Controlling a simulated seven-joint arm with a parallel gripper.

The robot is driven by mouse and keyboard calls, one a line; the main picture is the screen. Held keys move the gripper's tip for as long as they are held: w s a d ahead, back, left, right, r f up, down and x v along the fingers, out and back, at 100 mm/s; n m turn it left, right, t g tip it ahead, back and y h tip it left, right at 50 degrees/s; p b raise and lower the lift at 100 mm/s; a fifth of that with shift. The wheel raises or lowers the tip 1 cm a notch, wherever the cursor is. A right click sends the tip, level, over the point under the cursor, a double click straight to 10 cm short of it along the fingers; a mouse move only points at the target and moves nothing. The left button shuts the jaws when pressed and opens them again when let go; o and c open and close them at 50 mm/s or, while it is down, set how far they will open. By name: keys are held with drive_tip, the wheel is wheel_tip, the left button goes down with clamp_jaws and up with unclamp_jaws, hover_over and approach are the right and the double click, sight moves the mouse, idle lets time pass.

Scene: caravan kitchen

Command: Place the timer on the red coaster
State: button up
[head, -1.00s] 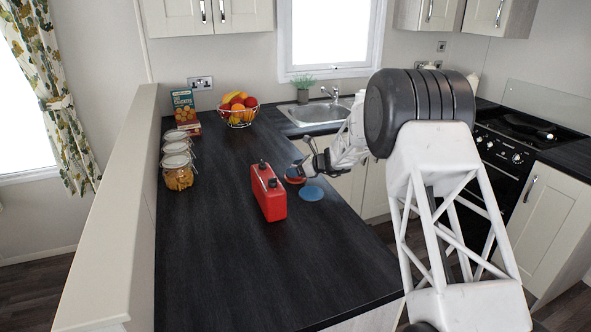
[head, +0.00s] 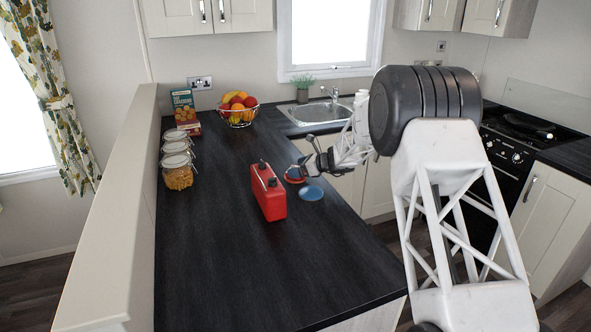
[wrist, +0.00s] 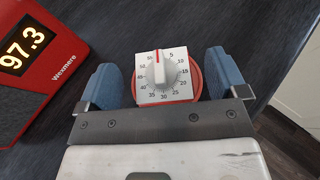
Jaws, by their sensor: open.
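The timer (wrist: 165,78) is a white square block with a round dial and a red pointer mark. In the wrist view it appears to sit on the red coaster (wrist: 197,82), whose rim shows behind and to its right. My gripper (wrist: 161,62) is open, with a blue finger on each side of the timer and a gap visible at least on the right. In the head view my gripper (head: 308,155) is just above and beside the red coaster (head: 292,180). The timer is not clearly made out there.
A red radio (head: 271,197) stands close to the left of the coaster. A blue coaster (head: 312,193) lies in front. Jars (head: 178,176), a cracker box (head: 184,107) and a fruit bowl (head: 238,113) stand farther back. The front of the counter is clear.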

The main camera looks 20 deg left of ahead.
drive_tip(key=v, duration=1)
drive_tip(key=shift+d, duration=0.3)
drive_tip(key=shift+r, duration=0.1)
idle(0.3)
drive_tip(key=shift+s+d+r, duration=0.2)
drive_tip(key=shift+d+r, duration=0.05)
drive_tip(key=shift+r, duration=0.05)
drive_tip(key=s+d+r+n+h, duration=0.25)
drive_tip(key=s+d+r, duration=0.35)
drive_tip(key=s+d, duration=0.35)
drive_tip(key=s+d+r+n+h, duration=0.2)
drive_tip(key=s+d+r+n, duration=0.25)
drive_tip(key=s+d, duration=0.5)
drive_tip(key=s+d+r+n+h, duration=0.25)
drive_tip(key=s+d+r, duration=0.35)
drive_tip(key=s+d, duration=0.35)
drive_tip(key=s+d+f+n+t+h, duration=0.1)
drive_tip(key=s+d+n+h, duration=0.1)
drive_tip(key=s+d, duration=0.5)
drive_tip(key=s+d+f+n+h, duration=0.1)
drive_tip(key=s+d, duration=0.6)
drive_tip(key=s, duration=0.7)
drive_tip(key=s+d+f+n+t+h, duration=0.1)
drive_tip(key=s+d+n+h, duration=0.2)
drive_tip(key=s, duration=0.8)
drive_tip(key=d+n, duration=0.2)
drive_tip(key=d, duration=0.2)
drive_tip(key=shift+s+d+f+t+h, duration=0.2)
drive_tip(key=shift+d+f+t+h, duration=0.05)
drive_tip(key=shift+f+t+h, duration=0.05)
